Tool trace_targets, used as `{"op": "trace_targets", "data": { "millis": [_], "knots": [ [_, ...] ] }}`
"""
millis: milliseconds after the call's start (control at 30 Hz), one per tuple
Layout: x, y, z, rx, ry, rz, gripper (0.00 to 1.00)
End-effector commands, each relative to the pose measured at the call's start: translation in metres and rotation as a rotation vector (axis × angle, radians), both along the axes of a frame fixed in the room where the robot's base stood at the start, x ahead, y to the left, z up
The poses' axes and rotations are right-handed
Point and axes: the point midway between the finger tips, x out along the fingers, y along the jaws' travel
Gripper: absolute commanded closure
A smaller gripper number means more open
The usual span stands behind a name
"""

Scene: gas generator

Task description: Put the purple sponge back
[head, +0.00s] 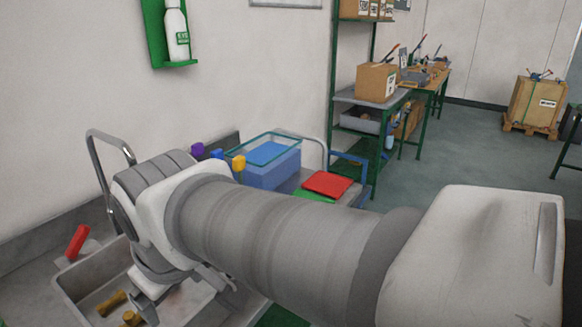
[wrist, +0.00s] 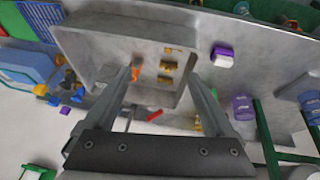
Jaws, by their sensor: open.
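The purple sponge (wrist: 222,57), with a pale layer along one side, lies on the grey counter (wrist: 250,45) just right of the sink in the wrist view. I cannot make it out in the head view. My gripper (wrist: 163,76) is open and empty, its two fingers spread over the sink and apart from the sponge, which is beyond the right finger. In the head view my arm hides much of the sink and counter, and part of the gripper shows above the basin. Which spot the sponge belongs in is not clear.
The metal sink (head: 72,284) holds several brass-coloured pieces (wrist: 166,66). A purple container (wrist: 243,106) stands right of the sink in the wrist view. A blue bin (head: 270,165) and a red item (head: 327,184) are beyond my arm. A curved tap (head: 100,150) rises behind the sink.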

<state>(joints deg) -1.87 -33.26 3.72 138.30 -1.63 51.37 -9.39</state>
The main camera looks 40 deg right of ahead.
Motion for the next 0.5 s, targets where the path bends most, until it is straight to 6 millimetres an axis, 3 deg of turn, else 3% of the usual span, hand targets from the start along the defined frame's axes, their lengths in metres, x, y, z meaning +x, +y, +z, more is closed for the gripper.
{"op": "trace_targets", "data": {
  "millis": [200, 500],
  "knots": [
    [-0.027, -0.017, 0.003, 0.116, -0.071, -0.205, 0.11],
    [-0.032, -0.02, 0.003, 0.14, -0.079, -0.243, 0.11]
  ]
}}
